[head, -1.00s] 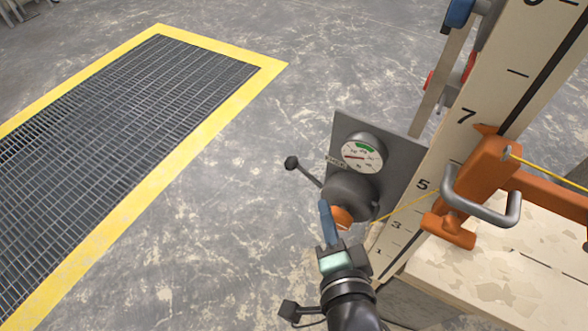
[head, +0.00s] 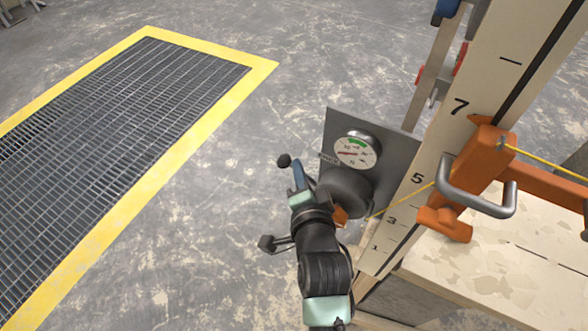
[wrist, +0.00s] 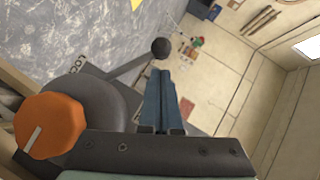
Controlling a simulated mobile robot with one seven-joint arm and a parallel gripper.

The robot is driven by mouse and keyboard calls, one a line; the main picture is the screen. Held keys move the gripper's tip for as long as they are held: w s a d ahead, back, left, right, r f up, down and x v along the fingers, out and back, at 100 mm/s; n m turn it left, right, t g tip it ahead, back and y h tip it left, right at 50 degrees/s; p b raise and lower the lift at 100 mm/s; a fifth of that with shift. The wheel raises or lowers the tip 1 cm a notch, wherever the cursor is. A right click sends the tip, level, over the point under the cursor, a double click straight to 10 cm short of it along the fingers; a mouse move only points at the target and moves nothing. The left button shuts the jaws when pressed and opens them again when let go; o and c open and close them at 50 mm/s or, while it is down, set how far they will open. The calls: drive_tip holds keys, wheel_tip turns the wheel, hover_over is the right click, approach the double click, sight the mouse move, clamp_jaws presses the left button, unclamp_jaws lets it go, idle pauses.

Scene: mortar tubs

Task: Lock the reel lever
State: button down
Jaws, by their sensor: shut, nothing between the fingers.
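The reel lever is a dark rod with a black ball knob (head: 284,160); it points up and left from the dark round reel (head: 345,188). The knob also shows in the wrist view (wrist: 161,48), just beyond my fingertips. My gripper (head: 297,168) is shut and empty, its blue fingers beside the lever near the knob. Whether they touch it I cannot tell. An orange hub (wrist: 50,126) sits on the reel, mostly hidden by my arm in the head view. A plate behind carries letters reading "LOC", partly hidden.
A round gauge (head: 356,150) is on the grey plate (head: 396,142) above the reel. A numbered post (head: 480,100) with an orange bracket (head: 480,180) and yellow line stands to the right. A yellow-edged floor grate (head: 130,110) lies left, with clear floor between.

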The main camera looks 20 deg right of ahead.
drive_tip(key=shift+w+a+f, duration=0.3)
drive_tip(key=shift+w+a, duration=0.05)
drive_tip(key=shift+w, duration=0.15)
drive_tip(key=shift+w+a+f+n+g+p, duration=0.2)
drive_tip(key=shift+n+g+p, duration=0.1)
drive_tip(key=shift+p, duration=0.65)
drive_tip(key=shift+w+a+f+n+g+h+p, duration=0.1)
drive_tip(key=shift+w+a+n+g+h+p, duration=0.3)
drive_tip(key=shift+p, duration=0.55)
drive_tip(key=f+n+g, duration=0.1)
drive_tip(key=w+f+n+g+h, duration=0.1)
drive_tip(key=f+g, duration=0.1)
drive_tip(key=a+f+n+g+h, duration=0.1)
drive_tip(key=shift+w+f+n+g, duration=0.2)
drive_tip(key=shift+f+n+g, duration=0.05)
drive_tip(key=shift+n+g, duration=0.15)
drive_tip(key=shift+d, duration=0.1)
drive_tip(key=shift+r+p, duration=0.75)
drive_tip(key=shift+r, duration=0.1)
